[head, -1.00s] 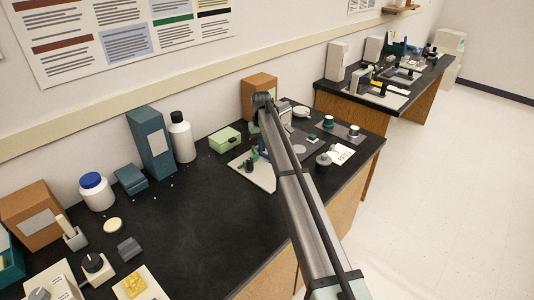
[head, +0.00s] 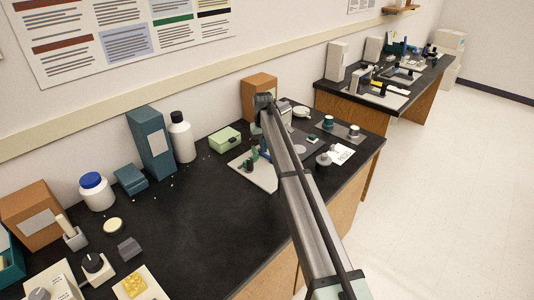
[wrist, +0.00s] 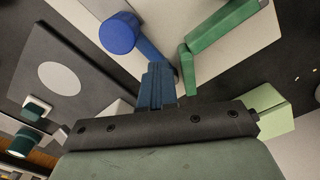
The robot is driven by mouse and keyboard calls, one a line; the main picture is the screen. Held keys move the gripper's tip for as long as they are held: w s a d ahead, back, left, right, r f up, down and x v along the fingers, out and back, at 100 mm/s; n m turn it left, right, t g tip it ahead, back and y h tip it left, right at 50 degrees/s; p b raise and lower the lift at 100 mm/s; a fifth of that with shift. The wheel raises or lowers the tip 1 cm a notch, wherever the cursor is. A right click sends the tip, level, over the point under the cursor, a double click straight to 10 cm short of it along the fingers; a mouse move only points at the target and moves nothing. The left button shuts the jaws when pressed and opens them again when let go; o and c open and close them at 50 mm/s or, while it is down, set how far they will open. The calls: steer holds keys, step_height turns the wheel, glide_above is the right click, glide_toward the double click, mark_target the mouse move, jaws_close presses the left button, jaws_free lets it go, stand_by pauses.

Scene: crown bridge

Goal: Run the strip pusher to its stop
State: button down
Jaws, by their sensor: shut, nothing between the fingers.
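A pale base plate (head: 250,174) lies on the far part of the black bench and also shows in the wrist view (wrist: 178,22). On it are a blue round knob (wrist: 118,33) with a blue bar behind it and a bent green bar (wrist: 222,36). I cannot tell for sure which of these is the strip pusher. My gripper (wrist: 157,72) is shut and empty; its blue fingers point at the plate between the blue bar and the green bar. Whether they touch either bar cannot be told. In the head view my arm hides the fingers and part of the plate.
A light green box (head: 225,140) stands left of the plate. A dark grey plate with a pale disc (wrist: 60,78) lies on the other side. A brown box (head: 259,92) stands behind. The bench's middle (head: 200,220) is clear.

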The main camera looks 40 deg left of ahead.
mark_target(269, 158)
steer(key=shift+s+d+f, duration=0.1)
steer(key=shift+d+f, duration=0.05)
steer(key=shift+d, duration=1.15)
steer(key=shift+d+f, duration=0.15)
steer(key=shift+d, duration=1.1)
steer(key=shift+a, duration=0.2)
steer(key=shift+a, duration=0.6)
steer(key=shift+r, duration=0.1)
step_height(269, 158, up, 7)
steer(key=shift+a+r, duration=0.1)
stand_by(0.5)
